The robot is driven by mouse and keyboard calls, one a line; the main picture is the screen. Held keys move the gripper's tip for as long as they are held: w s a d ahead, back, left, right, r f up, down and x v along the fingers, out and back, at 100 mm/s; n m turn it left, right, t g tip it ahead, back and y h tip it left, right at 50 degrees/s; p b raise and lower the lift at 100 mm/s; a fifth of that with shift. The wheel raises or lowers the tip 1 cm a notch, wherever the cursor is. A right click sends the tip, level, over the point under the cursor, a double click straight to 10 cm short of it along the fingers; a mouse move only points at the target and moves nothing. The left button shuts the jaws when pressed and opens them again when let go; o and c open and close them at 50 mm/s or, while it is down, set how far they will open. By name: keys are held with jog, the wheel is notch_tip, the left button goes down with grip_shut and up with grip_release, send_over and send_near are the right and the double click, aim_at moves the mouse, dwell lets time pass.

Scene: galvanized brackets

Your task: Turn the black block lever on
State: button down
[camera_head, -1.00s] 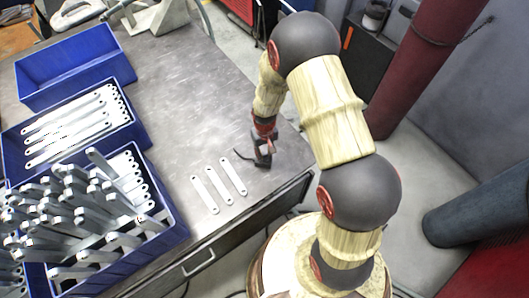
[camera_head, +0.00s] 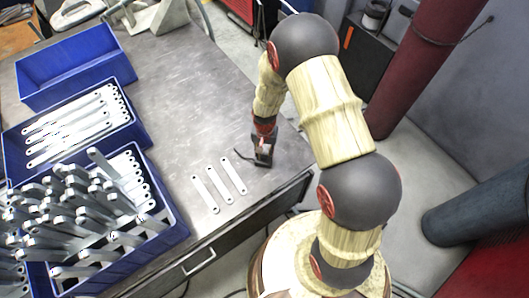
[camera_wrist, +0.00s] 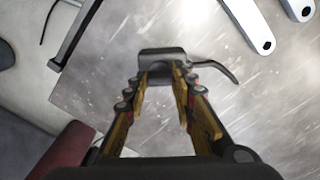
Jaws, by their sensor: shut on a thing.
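The black block (camera_wrist: 163,57) stands on the grey metal table near its front right edge, with a thin curved lever (camera_wrist: 218,71) sticking out from one side. In the head view the block (camera_head: 263,157) is partly covered by my gripper (camera_head: 264,144), and the lever (camera_head: 243,156) points left. In the wrist view the two fingers of my gripper (camera_wrist: 161,74) reach to the block and are shut on it. The fingers hide part of its near side. Whether the lever is on or off cannot be told.
Several flat galvanized brackets (camera_head: 227,177) lie on the table left of the block. Blue bins (camera_head: 180,232) stand along the left, some full of brackets. The table's front edge (camera_head: 255,205) is close. The table middle (camera_head: 185,100) is clear.

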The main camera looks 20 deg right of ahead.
aim_at(264, 154)
dwell(0.3)
jog(key=c, duration=1.6)
grip_release()
jog(key=shift+o, duration=0.6)
notch_tip(264, 154, up, 12)
